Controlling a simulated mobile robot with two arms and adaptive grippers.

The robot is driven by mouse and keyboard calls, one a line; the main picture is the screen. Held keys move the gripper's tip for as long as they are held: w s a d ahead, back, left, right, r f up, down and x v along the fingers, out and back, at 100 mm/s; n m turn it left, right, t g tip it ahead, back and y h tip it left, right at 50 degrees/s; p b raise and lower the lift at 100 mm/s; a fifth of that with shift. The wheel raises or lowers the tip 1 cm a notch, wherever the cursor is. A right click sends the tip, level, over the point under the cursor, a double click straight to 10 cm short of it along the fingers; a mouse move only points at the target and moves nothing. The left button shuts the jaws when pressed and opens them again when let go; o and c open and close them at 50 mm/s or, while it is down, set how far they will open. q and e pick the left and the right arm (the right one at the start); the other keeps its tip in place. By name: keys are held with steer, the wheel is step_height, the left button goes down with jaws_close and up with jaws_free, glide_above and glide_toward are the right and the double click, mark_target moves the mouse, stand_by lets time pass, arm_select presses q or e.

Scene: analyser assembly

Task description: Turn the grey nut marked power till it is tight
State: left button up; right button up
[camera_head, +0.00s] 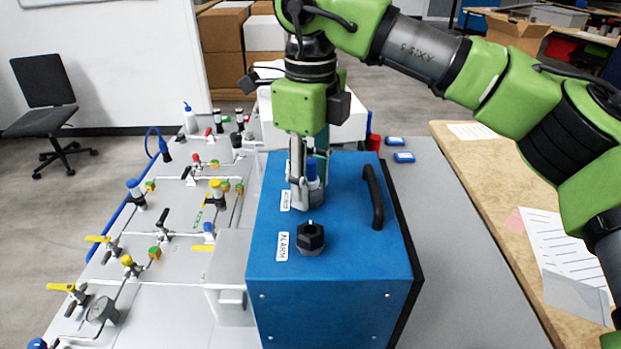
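A blue box (350,285) stands on the grey bench with a black handle (374,197) on top. A grey nut (317,197) with a blue plug (313,172) above it sits at the upper part of the box top, beside a white label (286,200) too small to read. My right gripper (309,196) points straight down over this nut. One finger reaches down along the nut's left side; the other is mostly hidden, so I cannot tell whether it grips. Nearer on the box top is a black nut (310,239) beside a label reading ALARM (282,246). My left gripper is not in view.
To the right is a wooden table (500,215) with papers (562,252). The bench right of the box is clear.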

steer(key=shift+r+n+p, duration=0.15)
steer(key=shift+n+p, duration=0.45)
steer(key=shift+n, duration=0.6)
steer(key=n+p, duration=0.1)
steer(key=n, duration=0.1)
steer(key=shift+n, duration=0.4)
steer(key=n+p, duration=0.1)
steer(key=n, duration=0.5)
steer(key=shift+n+p, duration=0.4)
steer(key=n+p, duration=0.1)
steer(key=n, duration=1)
steer(key=shift+n+p, duration=0.3)
steer(key=shift+p, duration=0.05)
steer(key=shift+f, duration=0.2)
steer(key=c, duration=1)
steer(key=m+b, duration=0.1)
steer(key=m, duration=0.2)
steer(key=shift+f, duration=0.1)
steer(key=shift+c, duration=0.2)
steer(key=m+b, duration=0.2)
steer(key=m, duration=0.4)
steer(key=shift+m, duration=0.4)
steer(key=o, duration=1)
steer(key=shift+o, duration=0.2)
steer(key=shift+d, duration=0.1)
